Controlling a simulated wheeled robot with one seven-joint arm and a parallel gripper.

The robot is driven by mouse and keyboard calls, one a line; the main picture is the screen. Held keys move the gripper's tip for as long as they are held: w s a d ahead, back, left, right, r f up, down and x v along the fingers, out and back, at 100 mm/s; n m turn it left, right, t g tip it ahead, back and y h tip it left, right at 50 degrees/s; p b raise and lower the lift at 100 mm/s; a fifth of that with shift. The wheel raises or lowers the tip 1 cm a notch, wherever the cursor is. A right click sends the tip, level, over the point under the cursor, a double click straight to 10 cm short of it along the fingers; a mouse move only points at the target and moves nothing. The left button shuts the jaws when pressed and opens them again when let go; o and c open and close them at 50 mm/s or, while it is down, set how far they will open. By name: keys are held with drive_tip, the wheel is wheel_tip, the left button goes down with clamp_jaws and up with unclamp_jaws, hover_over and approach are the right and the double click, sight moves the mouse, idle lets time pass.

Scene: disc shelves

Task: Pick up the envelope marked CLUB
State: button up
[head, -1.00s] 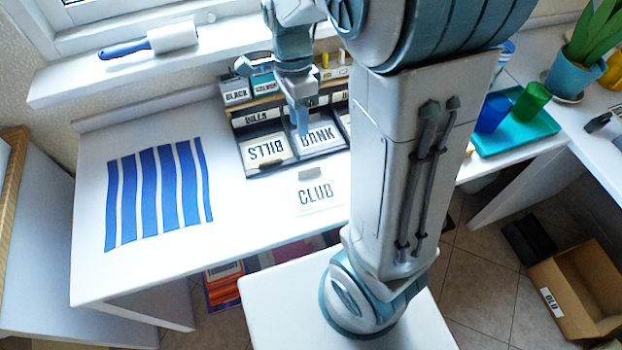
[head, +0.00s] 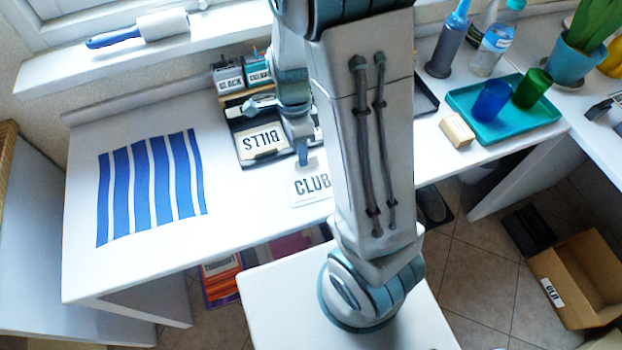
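The white envelope marked CLUB (head: 309,187) lies flat on the white desk, in front of the dark tray unit. Its right edge is hidden behind my arm.
A blue-striped mat (head: 150,187) lies on the desk at left. A teal tray (head: 490,132) with two cups and a wooden block (head: 457,131) stand at right.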

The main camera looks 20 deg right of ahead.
drive_tip(key=shift+x, duration=1.05)
clamp_jaws()
drive_tip(key=shift+r, duration=0.15)
